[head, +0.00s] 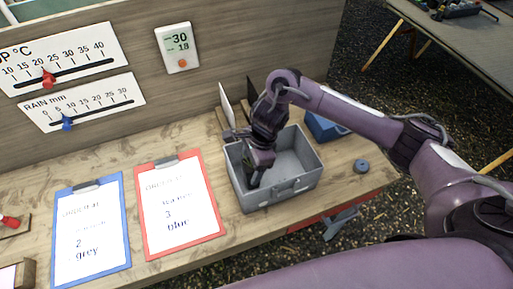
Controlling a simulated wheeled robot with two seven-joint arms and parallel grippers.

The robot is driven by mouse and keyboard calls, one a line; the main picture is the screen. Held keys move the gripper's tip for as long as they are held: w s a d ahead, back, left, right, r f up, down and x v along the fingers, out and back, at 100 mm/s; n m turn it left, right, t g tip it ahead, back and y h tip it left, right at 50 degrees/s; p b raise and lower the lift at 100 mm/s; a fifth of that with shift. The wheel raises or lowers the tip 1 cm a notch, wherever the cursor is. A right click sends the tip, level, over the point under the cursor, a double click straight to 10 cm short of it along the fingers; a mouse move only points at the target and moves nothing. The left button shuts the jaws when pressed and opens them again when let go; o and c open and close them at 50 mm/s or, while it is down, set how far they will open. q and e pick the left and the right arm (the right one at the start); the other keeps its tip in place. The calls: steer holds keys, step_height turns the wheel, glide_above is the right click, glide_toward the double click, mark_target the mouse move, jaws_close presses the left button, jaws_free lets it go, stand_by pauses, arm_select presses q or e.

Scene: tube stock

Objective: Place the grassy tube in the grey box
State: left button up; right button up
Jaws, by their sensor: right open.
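The grey box (310,158) stands on the wooden bench, right of the clipboards. My right gripper (254,176) points down into the left part of the box; it is open, though its fingertips are hard to make out against the box. No grassy tube can be made out; part of the box's inside is hidden by my gripper and arm. My left gripper is not in view.
A blue clipboard (91,235) and a red clipboard (180,205) lie left of the box. A blue container (326,128) stands behind it, and a small blue-grey round object (361,166) lies right. A panel with gauges (62,58) rises behind the bench.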

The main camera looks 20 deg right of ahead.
steer(key=v, duration=1)
steer(key=shift+d+r, duration=0.15)
steer(key=shift+r, duration=0.15)
steer(key=shift+s, duration=0.15)
